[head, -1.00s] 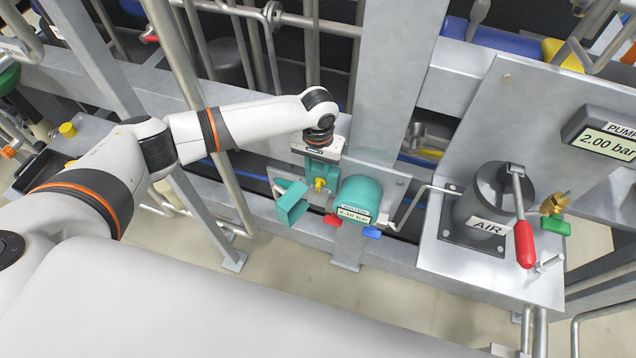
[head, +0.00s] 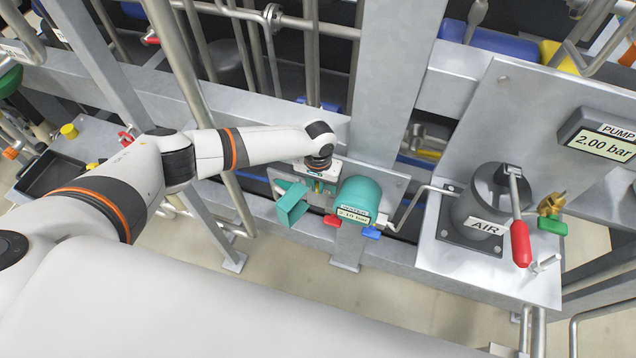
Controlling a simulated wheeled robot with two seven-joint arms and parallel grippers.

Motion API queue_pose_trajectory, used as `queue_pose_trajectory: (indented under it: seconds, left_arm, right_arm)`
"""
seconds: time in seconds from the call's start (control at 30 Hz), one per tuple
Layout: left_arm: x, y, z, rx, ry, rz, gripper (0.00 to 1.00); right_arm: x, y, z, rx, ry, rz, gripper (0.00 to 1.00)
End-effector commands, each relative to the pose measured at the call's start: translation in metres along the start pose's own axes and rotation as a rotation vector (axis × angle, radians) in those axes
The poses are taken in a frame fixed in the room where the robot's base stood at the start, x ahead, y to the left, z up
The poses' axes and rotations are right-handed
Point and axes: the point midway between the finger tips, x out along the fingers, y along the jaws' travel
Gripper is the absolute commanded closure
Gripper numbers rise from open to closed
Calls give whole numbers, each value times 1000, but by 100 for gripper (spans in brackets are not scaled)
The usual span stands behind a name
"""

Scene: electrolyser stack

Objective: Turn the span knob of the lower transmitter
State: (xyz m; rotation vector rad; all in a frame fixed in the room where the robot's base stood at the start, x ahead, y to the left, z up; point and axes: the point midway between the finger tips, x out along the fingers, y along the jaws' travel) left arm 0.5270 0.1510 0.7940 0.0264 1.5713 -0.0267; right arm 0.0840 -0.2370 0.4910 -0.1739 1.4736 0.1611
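The transmitter is a teal housing (head: 361,193) on a grey plate, with a small display (head: 353,215) whose digits are too small to read surely. A red tab (head: 332,220) and a blue tab (head: 371,233) stick out below it. An open teal cover (head: 291,206) hangs at its left. My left gripper (head: 318,183) points down at the spot between cover and housing, where only a trace of yellow shows. The gripper hides most of what is there, and I cannot tell whether its fingers touch or grip it. My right gripper is out of view.
A grey AIR pump (head: 477,213) with a red-handled lever (head: 520,243) stands to the right. A PUMP display (head: 603,135) reads 2.00 bar. A thin pipe (head: 408,211) runs beside the transmitter. A steel upright (head: 387,70) rises behind it.

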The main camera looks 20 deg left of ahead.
Motion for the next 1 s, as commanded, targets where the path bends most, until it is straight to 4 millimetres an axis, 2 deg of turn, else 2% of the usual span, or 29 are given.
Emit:
queue_pose_trajectory:
  seconds: [0.7,1.0]
  left_arm:
    - [0,1,0,-2,1,-16,100]
    - [1,3,-1,-4,2,-83,100]
  right_arm:
    - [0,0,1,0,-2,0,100]
    - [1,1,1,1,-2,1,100]
